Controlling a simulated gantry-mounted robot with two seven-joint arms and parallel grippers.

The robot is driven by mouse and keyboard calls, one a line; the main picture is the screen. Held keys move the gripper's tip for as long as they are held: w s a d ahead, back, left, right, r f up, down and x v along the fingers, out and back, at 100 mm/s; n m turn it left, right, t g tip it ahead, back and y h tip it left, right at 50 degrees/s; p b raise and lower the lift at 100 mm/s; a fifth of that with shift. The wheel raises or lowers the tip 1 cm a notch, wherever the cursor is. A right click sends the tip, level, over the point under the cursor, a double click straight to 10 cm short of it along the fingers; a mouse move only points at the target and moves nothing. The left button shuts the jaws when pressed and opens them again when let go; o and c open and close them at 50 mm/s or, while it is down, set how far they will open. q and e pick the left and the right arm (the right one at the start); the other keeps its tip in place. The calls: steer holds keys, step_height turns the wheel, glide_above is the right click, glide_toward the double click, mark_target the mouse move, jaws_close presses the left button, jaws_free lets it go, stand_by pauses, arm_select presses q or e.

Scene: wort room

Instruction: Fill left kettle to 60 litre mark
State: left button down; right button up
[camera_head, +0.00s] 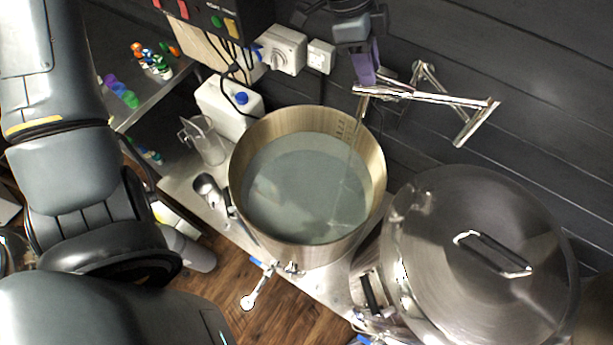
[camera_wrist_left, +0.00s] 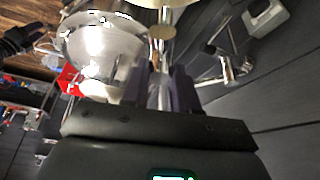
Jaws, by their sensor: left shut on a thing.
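The left kettle (camera_head: 254,144) is an open steel pot on the bench, with greyish water (camera_head: 295,190) inside. Volume marks (camera_head: 343,128) show on its inner wall above the water; their numbers are too small to read. A thin stream falls from the chrome swing tap (camera_head: 420,96) into the kettle. My right gripper is not seen.
A lidded steel kettle (camera_head: 480,255) stands to the right. A white jug with a blue cap (camera_head: 228,105) and a clear pitcher (camera_head: 205,140) stand left of the open kettle. A control box (camera_head: 225,20) and a switch (camera_head: 283,50) are at the wall.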

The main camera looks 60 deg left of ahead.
arm_select(q)
steer(key=n+t+y+b, duration=0.1)
steer(key=n+b, duration=0.1)
steer(key=n, duration=0.1)
steer(key=shift+d+f+b, duration=0.1)
steer(key=shift+f+b, duration=0.05)
steer(key=shift+b, duration=0.2)
steer(key=shift+n+b, duration=0.45)
steer(key=shift+n, duration=0.25)
steer(key=shift+n+y, duration=0.3)
steer(key=c, duration=0.8)
jaws_free()
steer(key=shift+r, duration=0.2)
